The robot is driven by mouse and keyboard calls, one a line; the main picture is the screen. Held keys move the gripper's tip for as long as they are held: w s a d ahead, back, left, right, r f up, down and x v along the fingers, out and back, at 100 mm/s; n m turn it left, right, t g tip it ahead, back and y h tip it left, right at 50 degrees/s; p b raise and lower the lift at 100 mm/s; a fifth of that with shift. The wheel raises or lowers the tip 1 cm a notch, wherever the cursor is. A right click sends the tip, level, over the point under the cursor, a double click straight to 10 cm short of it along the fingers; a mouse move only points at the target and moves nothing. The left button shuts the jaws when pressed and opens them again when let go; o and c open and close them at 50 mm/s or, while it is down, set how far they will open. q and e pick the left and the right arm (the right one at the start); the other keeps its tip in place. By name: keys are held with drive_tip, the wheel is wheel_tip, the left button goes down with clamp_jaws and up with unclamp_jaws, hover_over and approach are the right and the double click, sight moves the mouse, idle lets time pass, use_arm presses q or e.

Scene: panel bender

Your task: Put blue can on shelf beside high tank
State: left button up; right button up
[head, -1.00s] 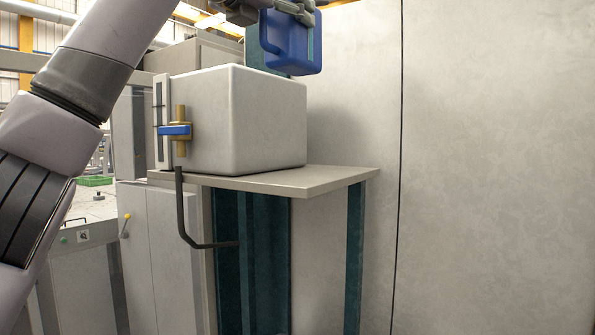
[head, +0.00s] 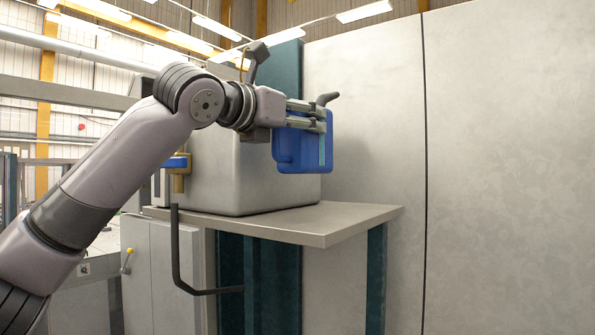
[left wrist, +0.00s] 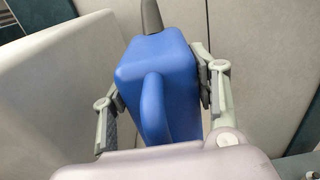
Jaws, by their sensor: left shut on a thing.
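The blue can (head: 304,150) has a handle and a dark spout at its top. My left gripper (head: 318,118) is shut on it and holds it up, roughly upright, in front of the tank's right part. In the left wrist view the can (left wrist: 158,80) sits between the two fingers of the left gripper (left wrist: 162,95). The high tank (head: 240,180) is a pale grey box with a blue-and-brass fitting, standing on the shelf (head: 345,222). The can overlaps the tank in the picture and appears above the shelf's level. My right gripper is not in view.
The shelf's right part, beside the tank, is bare. A tall pale wall panel (head: 520,160) rises behind it on the right. A dark bent pipe (head: 178,255) hangs in front of the shelf's left part. Grey cabinets (head: 160,275) stand below left.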

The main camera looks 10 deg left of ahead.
sight(292, 166)
use_arm(q)
wheel_tip(292, 166, down, 3)
drive_tip(key=shift+f, duration=0.1)
drive_tip(key=shift+s+d+f, duration=0.15)
drive_tip(key=shift+s+f, duration=0.1)
drive_tip(key=shift+s, duration=0.05)
drive_tip(key=shift+s+f, duration=0.2)
wheel_tip(292, 166, down, 3)
drive_tip(key=shift+f+p, duration=0.1)
drive_tip(key=shift+p, duration=0.2)
drive_tip(key=shift+w+f, duration=0.15)
drive_tip(key=shift+f, duration=0.1)
drive_tip(key=o, duration=1.1)
drive_tip(key=shift+f, duration=0.15)
drive_tip(key=o, duration=0.5)
drive_tip(key=shift+c, duration=0.2)
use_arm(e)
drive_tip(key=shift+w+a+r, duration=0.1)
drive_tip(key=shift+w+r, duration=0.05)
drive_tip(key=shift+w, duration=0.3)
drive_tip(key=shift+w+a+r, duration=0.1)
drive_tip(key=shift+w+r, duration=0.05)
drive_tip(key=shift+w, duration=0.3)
